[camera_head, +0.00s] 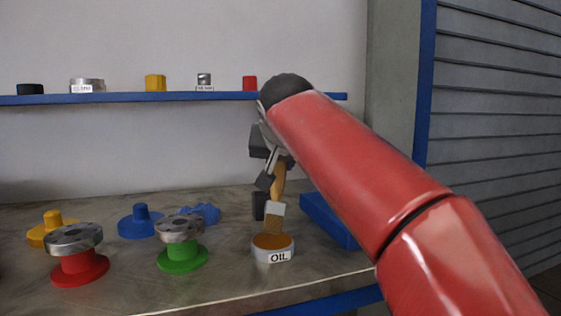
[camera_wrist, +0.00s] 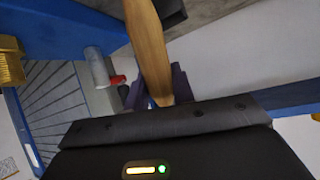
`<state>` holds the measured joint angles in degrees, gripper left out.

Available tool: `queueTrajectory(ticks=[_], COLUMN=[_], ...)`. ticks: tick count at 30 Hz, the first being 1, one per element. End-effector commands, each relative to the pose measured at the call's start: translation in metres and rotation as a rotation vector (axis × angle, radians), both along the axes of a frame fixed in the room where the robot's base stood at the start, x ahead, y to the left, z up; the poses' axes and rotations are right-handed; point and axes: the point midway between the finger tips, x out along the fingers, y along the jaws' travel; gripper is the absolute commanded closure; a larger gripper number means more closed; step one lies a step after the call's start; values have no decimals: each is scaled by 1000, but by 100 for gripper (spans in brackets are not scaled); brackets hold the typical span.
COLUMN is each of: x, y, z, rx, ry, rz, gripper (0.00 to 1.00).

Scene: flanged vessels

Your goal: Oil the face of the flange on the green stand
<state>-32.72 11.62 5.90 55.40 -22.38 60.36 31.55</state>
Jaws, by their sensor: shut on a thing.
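A metal flange (camera_head: 180,228) lies flat on the green stand (camera_head: 182,258), its round face upward, in the head view. To its right stands a tin labelled OIL (camera_head: 273,254), full of amber oil. My gripper (camera_head: 268,187) is shut on the wooden handle of a brush (camera_head: 275,212) and holds it upright above the tin. The bristles reach down to the oil; how deep they dip cannot be told. The wooden handle (camera_wrist: 150,50) also shows in the wrist view, between the fingers. The flange is not visible there.
A second metal flange (camera_head: 74,238) sits on a red stand (camera_head: 80,270) at left. Yellow (camera_head: 52,226) and blue (camera_head: 140,222) stands are behind. A blue block (camera_head: 328,220) lies right of the tin. A blue shelf (camera_head: 180,98) with small parts runs above the bench.

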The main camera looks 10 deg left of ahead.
Motion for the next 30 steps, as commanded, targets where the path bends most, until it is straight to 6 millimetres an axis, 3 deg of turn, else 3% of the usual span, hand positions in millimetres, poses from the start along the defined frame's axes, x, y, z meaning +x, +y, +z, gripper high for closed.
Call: queueTrajectory(ticks=[30], x=[0], y=[0], z=[-8], rx=[0], ry=[-1], rz=[0], gripper=[98])
